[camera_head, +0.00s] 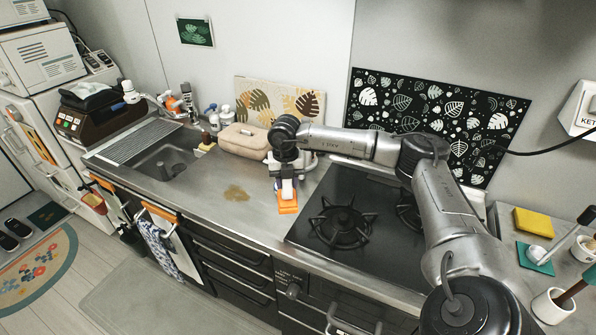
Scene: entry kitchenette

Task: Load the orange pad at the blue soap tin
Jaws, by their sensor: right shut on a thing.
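My right gripper (287,190) reaches down over the counter to the left of the hob and is shut on the orange pad (288,208). The pad is a small orange block just below the fingers, at or close to the counter top; I cannot tell whether it touches. The gripper hides part of the pad. My left gripper is not in view.
A brown stain (237,193) marks the steel counter (225,220) left of the pad. The black hob (365,240) is to the right, the sink (165,160) to the left. A beige case (243,141) stands behind. A yellow sponge (533,222) lies far right.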

